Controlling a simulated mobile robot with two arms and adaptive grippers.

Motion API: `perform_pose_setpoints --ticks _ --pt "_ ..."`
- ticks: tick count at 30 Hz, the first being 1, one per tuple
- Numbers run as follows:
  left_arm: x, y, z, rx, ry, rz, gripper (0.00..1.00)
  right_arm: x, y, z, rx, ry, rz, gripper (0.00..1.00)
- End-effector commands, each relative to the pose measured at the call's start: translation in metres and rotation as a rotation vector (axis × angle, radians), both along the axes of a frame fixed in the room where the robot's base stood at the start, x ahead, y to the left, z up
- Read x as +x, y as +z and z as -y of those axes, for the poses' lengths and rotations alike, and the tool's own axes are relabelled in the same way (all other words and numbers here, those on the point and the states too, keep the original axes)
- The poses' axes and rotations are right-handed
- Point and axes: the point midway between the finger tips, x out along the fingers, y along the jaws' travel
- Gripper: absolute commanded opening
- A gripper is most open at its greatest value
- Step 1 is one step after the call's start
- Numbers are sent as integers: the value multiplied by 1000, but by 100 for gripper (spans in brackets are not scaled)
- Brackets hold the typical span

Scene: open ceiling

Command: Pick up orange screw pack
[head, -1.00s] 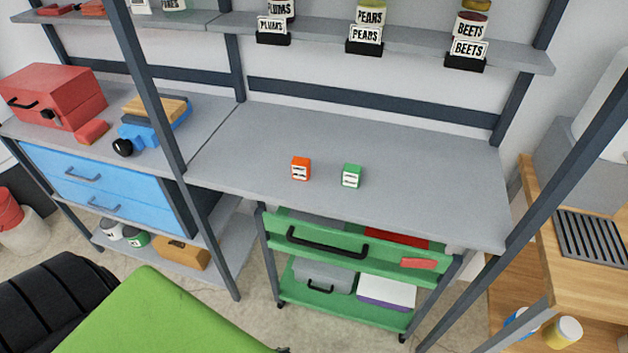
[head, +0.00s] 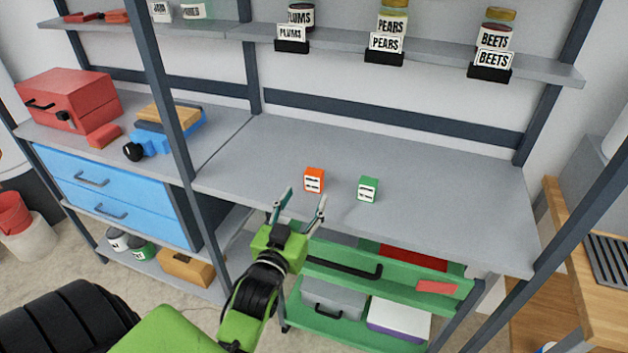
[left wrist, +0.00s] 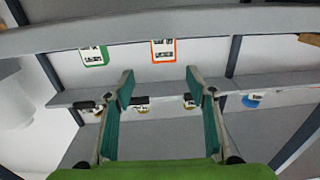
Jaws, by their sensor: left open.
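The orange screw pack (head: 314,180) is a small upright box with a white label, standing on the grey workbench (head: 420,195) near its front edge. A similar green pack (head: 368,189) stands just to its right. My left gripper (head: 305,196) is open and empty, its fingers pointing at the orange pack from the front edge of the bench, apart from it. The left wrist view looks upside down. There the orange pack (left wrist: 163,50) shows beyond the open fingers (left wrist: 158,75), roughly between them, and the green pack (left wrist: 95,56) is to the left. My right gripper is not in view.
A dark upright post (head: 168,100) stands left of the packs. A shelf with labelled jars (head: 392,25) runs above the bench. A green cart (head: 400,285) sits beneath it. The bench top around and behind the packs is clear.

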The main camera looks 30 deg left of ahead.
Motion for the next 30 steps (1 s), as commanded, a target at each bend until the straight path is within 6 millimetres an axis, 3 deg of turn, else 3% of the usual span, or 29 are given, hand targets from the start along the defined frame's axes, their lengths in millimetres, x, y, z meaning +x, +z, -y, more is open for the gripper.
perform_pose_setpoints --ticks 6,13,21,30 --pt "37 1 -11 0 0 0 51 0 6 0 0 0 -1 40" --pt "52 1 -17 0 0 -2 51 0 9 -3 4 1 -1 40" --pt "87 2 -33 -1 -1 -2 51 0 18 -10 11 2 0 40" --pt "93 1 -34 -1 -1 -3 51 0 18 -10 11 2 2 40"
